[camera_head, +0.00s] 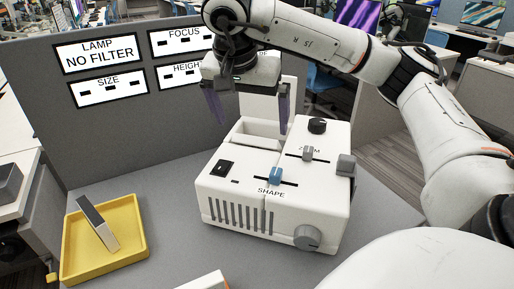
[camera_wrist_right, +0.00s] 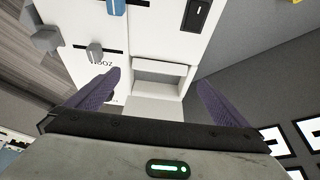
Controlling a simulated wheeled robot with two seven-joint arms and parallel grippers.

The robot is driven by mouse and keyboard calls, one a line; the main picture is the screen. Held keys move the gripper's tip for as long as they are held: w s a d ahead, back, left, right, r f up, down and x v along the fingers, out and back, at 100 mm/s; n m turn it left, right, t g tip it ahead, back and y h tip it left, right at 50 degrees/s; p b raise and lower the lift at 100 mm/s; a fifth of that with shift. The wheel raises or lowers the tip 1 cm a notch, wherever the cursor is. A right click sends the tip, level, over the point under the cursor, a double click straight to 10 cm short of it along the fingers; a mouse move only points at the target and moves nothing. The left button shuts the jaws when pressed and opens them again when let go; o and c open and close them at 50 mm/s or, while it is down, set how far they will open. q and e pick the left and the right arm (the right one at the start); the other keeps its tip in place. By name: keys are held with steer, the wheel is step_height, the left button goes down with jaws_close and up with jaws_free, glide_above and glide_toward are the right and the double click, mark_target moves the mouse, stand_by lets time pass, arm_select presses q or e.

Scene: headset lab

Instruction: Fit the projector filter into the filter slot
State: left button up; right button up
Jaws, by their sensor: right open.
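The projector filter (camera_head: 97,222), a slim bar with a dark side and a pale side, lies tilted in a yellow tray (camera_head: 138,243) at the left. The white projector (camera_head: 228,193) stands in the middle of the table. Its filter slot (camera_head: 255,138) is an open recess at the back, also seen in the wrist view (camera_wrist_right: 160,68), and looks empty. My right gripper (camera_head: 249,122) hangs over the projector's back, purple fingers wide apart on either side of the slot area, holding nothing. The fingers also show in the wrist view (camera_wrist_right: 157,80). My left gripper is out of view.
A grey partition behind carries panels, one reading "LAMP NO FILTER" (camera_head: 98,54). The projector has a blue slider (camera_head: 276,176), a grey slider (camera_head: 308,153), a black knob (camera_head: 317,126) and a front dial (camera_head: 307,237). Bare table lies between tray and projector.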

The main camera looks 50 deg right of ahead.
mark_target(255, 137)
steer(key=b+x, duration=0.1)
steer(key=x, duration=0.2)
steer(key=shift+s, duration=0.1)
steer(key=shift+x, duration=0.8)
steer(key=shift+d+f, duration=0.15)
steer(key=c, duration=1.2)
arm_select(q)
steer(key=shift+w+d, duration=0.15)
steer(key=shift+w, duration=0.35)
arm_select(e)
steer(key=shift+w, duration=0.2)
steer(key=shift+c, duration=0.9)
